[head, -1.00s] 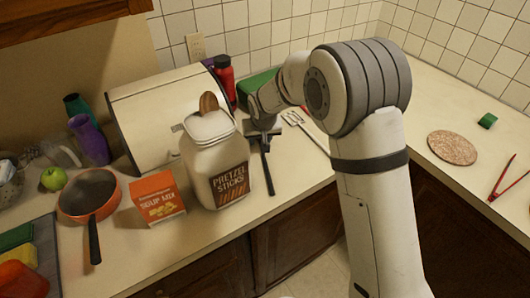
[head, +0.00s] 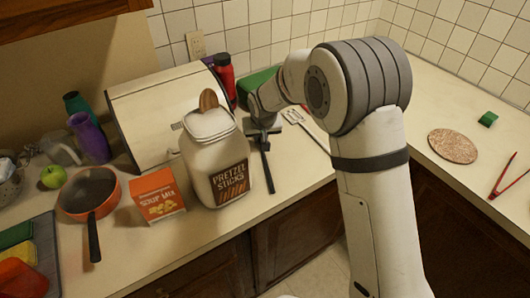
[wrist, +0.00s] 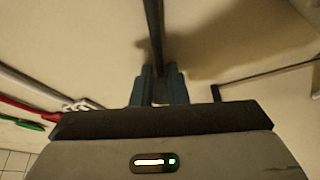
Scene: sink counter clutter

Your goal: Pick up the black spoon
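The black spoon (head: 266,166) lies on the counter just right of the pretzel sticks jar, with its dark handle pointing to the counter's front edge. My gripper (head: 263,132) is low over its far end. In the wrist view the long dark handle (wrist: 155,30) runs up from between the two teal fingertips of my gripper (wrist: 159,76). The fingertips are close together with the handle between them, and they look shut on it. The spoon's far end is hidden by the gripper in the head view.
The pretzel sticks jar (head: 211,155) stands close left of the spoon, with a soup mix box (head: 158,195) and an orange pan (head: 89,191) further left. A white slotted spatula (head: 297,119) lies right of the gripper. The red bottle (head: 224,78) stands behind.

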